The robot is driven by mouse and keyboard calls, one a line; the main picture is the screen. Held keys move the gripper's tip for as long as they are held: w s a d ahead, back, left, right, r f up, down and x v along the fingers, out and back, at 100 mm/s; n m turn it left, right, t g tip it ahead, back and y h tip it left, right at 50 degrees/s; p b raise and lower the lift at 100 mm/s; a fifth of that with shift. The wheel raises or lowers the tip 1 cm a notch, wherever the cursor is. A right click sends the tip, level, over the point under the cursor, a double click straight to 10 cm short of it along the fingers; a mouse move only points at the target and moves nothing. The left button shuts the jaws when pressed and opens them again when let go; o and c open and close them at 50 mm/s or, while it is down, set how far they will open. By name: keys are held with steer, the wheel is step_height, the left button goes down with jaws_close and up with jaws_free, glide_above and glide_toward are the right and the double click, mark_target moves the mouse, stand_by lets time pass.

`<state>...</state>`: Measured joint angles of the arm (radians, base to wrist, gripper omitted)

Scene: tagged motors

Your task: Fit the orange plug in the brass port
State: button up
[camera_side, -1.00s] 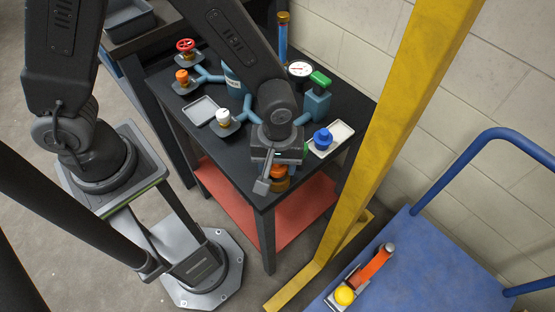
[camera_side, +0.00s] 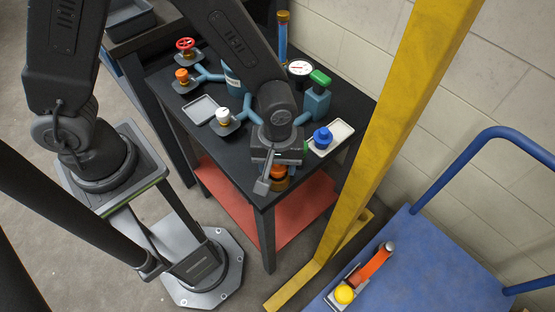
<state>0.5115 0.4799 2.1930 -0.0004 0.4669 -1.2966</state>
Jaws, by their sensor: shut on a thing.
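My gripper (camera_side: 268,182) points down over the near corner of the black table. It is shut on an orange piece (camera_side: 279,171), which I take for the orange plug; my gripper hides part of it. A darker orange-brown, brass-like part (camera_side: 279,184) shows directly under it at the table corner. It may be the brass port, but I cannot tell whether the two touch or how far the plug is in. Another orange cap (camera_side: 182,75) sits on a fitting at the table's left side.
On the table stand a white cap (camera_side: 222,114), a red handwheel (camera_side: 186,44), a blue knob (camera_side: 322,136), a green-topped valve (camera_side: 319,80), a gauge (camera_side: 299,69) and an empty tray (camera_side: 201,110). A yellow post (camera_side: 390,110) rises right of the table, before a blue cart (camera_side: 440,255).

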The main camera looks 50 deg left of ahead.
steer(key=shift+f, duration=0.7)
